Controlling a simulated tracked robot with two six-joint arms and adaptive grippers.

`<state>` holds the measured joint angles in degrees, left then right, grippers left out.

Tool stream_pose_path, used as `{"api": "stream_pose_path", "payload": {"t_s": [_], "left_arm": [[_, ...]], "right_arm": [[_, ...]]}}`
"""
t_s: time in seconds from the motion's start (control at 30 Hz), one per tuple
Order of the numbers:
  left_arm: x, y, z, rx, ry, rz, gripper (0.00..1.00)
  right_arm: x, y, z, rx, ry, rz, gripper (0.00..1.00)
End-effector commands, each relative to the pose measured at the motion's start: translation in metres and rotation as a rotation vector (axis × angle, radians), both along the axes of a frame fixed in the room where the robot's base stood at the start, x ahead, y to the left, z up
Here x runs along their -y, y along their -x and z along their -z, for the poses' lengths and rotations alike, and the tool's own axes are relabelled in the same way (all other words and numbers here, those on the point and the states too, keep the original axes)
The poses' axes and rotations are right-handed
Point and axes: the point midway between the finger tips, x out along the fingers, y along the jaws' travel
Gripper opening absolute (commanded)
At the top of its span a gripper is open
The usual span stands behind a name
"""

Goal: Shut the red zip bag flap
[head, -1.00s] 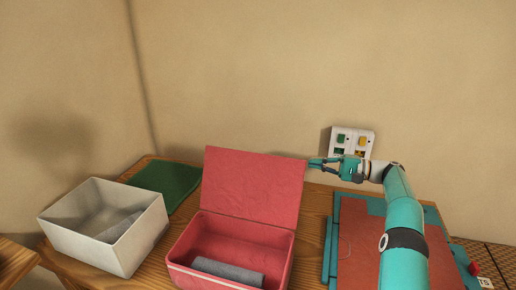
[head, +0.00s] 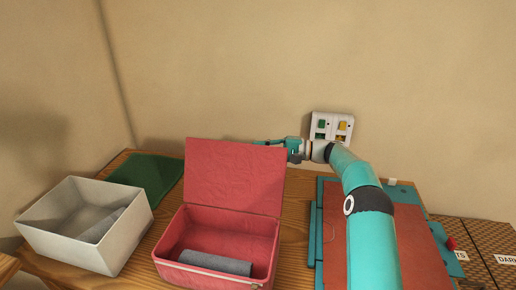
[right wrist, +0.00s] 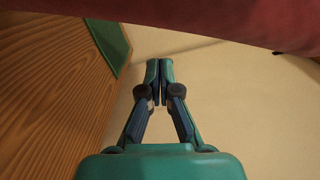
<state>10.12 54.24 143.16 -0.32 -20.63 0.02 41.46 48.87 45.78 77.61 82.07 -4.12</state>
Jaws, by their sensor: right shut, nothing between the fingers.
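The red zip bag (head: 225,222) stands on the wooden table with its flap (head: 235,176) raised upright at the back. A grey roll (head: 215,263) lies inside it. My right gripper (head: 262,143) is behind the top right of the flap, which partly hides its fingers. In the right wrist view the gripper (right wrist: 160,65) is shut and empty, and the red flap (right wrist: 200,22) crosses the top of the picture, apart from the fingertips. My left gripper is not in view.
A white open box (head: 60,243) with a grey item stands left of the bag. A green cloth (head: 147,175) lies behind it. A red and teal board (head: 413,245) is at right. A wall switch panel (head: 331,127) is behind my right arm.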

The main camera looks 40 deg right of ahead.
Motion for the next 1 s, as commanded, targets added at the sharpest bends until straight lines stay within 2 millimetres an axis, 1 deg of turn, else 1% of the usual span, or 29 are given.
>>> {"api": "stream_pose_path", "payload": {"t_s": [0.1,0.3,0.8,1.0], "left_arm": [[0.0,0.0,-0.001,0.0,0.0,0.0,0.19],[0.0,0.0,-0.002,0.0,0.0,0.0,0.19],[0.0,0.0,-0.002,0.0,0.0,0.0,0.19],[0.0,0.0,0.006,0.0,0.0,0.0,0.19]], "right_arm": [[-0.008,0.004,-0.004,0.0,-0.002,-0.002,0.0],[-0.017,0.009,-0.005,0.001,-0.001,-0.001,0.0],[-0.019,0.011,-0.005,0.002,0.001,0.0,0.0],[-0.028,0.009,-0.007,0.033,0.036,-0.01,0.0]]}}
